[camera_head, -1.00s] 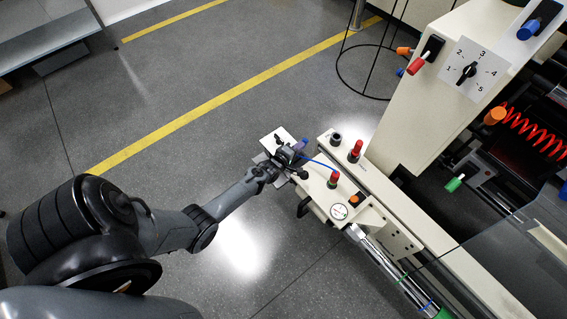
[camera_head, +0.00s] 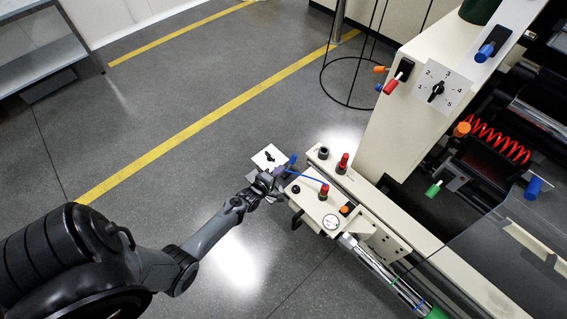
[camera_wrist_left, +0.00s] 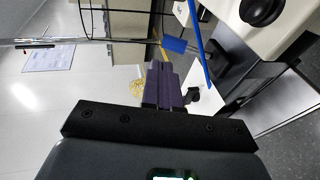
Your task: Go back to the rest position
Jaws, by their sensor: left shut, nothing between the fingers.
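My left gripper (camera_head: 273,180) is shut and empty. It is beside the near-left end of the cream machine bench (camera_head: 372,195), by a small white plate with a black knob (camera_head: 269,157). In the left wrist view its dark fingers (camera_wrist_left: 162,88) are pressed together with nothing between them. A blue handle (camera_wrist_left: 175,44) and a blue cable (camera_wrist_left: 198,42) show beyond the fingertips; I cannot tell how far off they are. My right gripper is in neither view.
A cream column with a numbered selector (camera_head: 437,90) and coloured handles stands at right. Grey floor (camera_head: 150,175) with yellow lines (camera_head: 200,125) is open at left.

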